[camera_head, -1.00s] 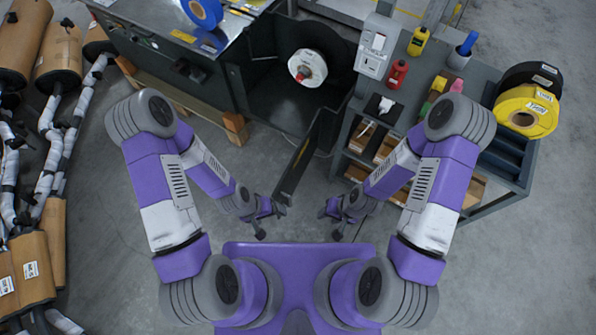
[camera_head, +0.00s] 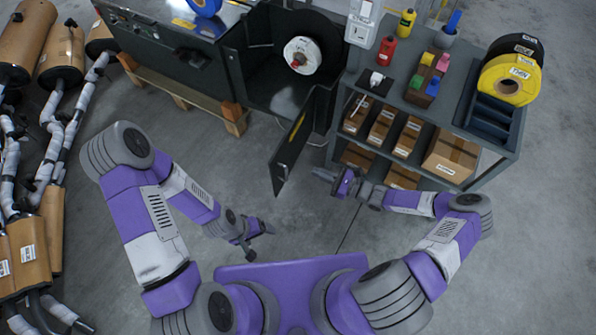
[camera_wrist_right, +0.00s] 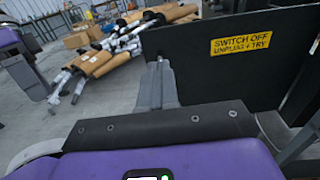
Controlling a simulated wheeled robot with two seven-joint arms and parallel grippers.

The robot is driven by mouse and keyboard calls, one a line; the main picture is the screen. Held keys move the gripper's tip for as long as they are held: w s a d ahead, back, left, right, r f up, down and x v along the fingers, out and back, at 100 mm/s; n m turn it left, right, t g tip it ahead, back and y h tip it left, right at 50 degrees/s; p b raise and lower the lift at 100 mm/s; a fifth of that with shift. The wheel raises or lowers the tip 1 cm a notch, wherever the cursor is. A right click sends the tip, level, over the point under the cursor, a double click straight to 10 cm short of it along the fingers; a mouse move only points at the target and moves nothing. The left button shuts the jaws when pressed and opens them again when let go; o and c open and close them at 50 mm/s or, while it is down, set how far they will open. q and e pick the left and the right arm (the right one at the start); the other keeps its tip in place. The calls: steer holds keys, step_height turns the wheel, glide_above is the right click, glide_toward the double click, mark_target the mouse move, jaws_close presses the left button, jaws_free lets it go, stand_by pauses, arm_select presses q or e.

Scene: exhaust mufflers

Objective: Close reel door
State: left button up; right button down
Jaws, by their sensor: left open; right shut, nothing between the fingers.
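The reel door (camera_head: 289,150) is a dark panel standing open, swung out from the right side of the reel compartment (camera_head: 262,92). In the right wrist view the door (camera_wrist_right: 225,75) fills the upper right and bears a yellow "SWITCH OFF" label. My right gripper (camera_head: 316,172) is shut and empty, just right of the door's free end. In its wrist view the shut fingers (camera_wrist_right: 157,85) overlap the door's left edge; contact cannot be told. My left gripper (camera_head: 262,242) is open and empty, below left of the door.
A wooden pallet (camera_head: 165,88) lies under the machine. Wrapped mufflers (camera_head: 52,130) lie at the left. The floor left of the door is clear.

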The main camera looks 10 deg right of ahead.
mark_target(276, 156)
steer(key=b+x, duration=0.3)
steer(key=x, duration=0.9)
steer(key=shift+a+f, duration=0.1)
steer(key=shift+a, duration=0.1)
steer(key=shift+w+a, duration=0.3)
steer(key=shift+a, duration=0.1)
